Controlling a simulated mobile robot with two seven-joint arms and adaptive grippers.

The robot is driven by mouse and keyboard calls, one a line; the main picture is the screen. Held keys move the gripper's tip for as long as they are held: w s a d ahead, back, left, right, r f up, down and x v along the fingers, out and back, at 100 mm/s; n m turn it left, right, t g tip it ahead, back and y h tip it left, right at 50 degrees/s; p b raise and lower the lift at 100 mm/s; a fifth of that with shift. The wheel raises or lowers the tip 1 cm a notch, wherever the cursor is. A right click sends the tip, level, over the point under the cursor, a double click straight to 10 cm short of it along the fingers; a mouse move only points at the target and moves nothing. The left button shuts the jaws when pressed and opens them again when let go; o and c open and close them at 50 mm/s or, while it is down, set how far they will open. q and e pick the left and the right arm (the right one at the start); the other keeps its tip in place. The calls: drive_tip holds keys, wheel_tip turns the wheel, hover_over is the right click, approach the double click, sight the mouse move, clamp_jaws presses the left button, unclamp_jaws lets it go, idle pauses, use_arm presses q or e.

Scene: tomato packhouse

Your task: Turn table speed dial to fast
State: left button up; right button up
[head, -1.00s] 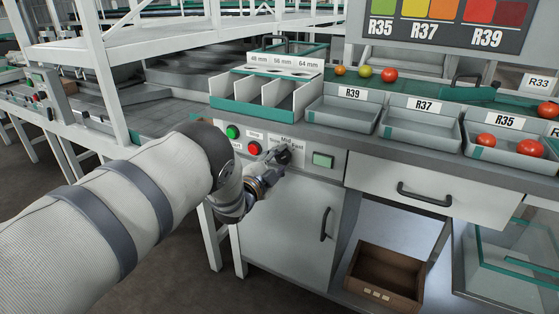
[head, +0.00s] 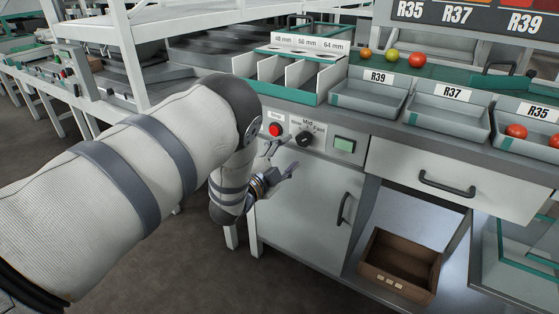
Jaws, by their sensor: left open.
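The table speed dial (head: 305,139) is a black knob on the grey front panel (head: 322,148), below the printed words Slow, Mid and Fast. Its pointer is too small for me to tell its setting surely. My left gripper (head: 281,158) is open and empty, below and left of the dial, with a gap between them. The dial is uncovered. My right gripper is out of view.
A red stop button (head: 275,130) is left of the dial and a green rectangular button (head: 344,144) right of it. Below are a cabinet door with a handle (head: 344,208) and a brown crate (head: 397,268). Grey trays (head: 368,101) line the bench above.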

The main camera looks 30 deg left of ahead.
use_arm(q)
drive_tip(key=s, duration=0.4)
drive_tip(key=shift+s, duration=0.3)
drive_tip(key=s+d+f+n+g+y+p, duration=0.15)
drive_tip(key=s+f+n+g, duration=0.3)
drive_tip(key=s+f, duration=0.45)
drive_tip(key=s+d+f+n+g+p, duration=0.25)
drive_tip(key=s+f+g, duration=0.4)
drive_tip(key=s, duration=0.55)
drive_tip(key=s+d+n+g, duration=0.2)
drive_tip(key=s+g, duration=0.1)
drive_tip(key=s, duration=0.7)
drive_tip(key=s+d+n+g+h+p, duration=0.1)
drive_tip(key=s+d+n+g, duration=0.1)
drive_tip(key=s, duration=0.8)
drive_tip(key=s+d+n+g, duration=0.1)
drive_tip(key=s+d+g, duration=0.2)
drive_tip(key=s, duration=0.7)
drive_tip(key=shift+r+n+g+p, duration=0.4)
drive_tip(key=shift+r+g, duration=0.05)
drive_tip(key=shift+g, duration=0.35)
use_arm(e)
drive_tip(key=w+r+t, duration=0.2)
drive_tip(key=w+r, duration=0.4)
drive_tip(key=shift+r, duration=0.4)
